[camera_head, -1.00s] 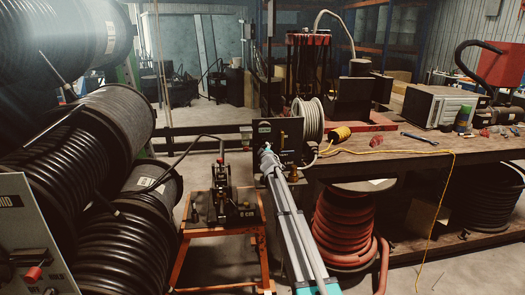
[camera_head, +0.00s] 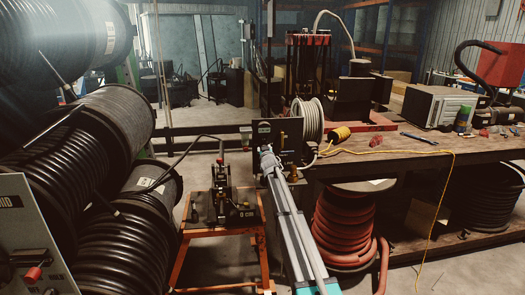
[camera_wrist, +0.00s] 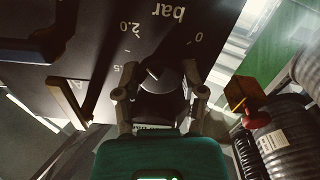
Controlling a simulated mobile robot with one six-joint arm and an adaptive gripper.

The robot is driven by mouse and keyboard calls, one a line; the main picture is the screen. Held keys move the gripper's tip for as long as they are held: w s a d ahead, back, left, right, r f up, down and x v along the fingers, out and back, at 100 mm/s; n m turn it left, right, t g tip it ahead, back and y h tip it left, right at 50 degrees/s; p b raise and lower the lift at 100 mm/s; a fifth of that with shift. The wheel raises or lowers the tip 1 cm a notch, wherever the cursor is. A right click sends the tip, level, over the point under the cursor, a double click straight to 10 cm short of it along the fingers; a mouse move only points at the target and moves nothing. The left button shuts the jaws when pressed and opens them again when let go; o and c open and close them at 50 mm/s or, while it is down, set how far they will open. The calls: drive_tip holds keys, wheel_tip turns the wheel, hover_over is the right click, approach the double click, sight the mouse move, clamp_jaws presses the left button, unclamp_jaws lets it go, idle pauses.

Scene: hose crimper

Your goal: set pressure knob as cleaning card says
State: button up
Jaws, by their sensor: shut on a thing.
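The pressure knob (camera_wrist: 154,78) is a dark round knob with a light pointer mark, on a black panel printed "bar", "0", "2.0" and a partly hidden number ending in "5". I cannot make out a cleaning card.
An orange stand (camera_head: 205,232) with a small black device is left of my arm. The wooden bench (camera_head: 420,150) holds a white hose coil (camera_head: 308,118) and tools. Large black hose reels (camera_head: 120,120) fill the left. A red hose coil (camera_head: 345,225) sits under the bench.

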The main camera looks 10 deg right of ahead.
idle(0.4)
drive_tip(key=o, duration=1.1)
drive_tip(key=shift+o, duration=0.2)
drive_tip(key=s, duration=1.2)
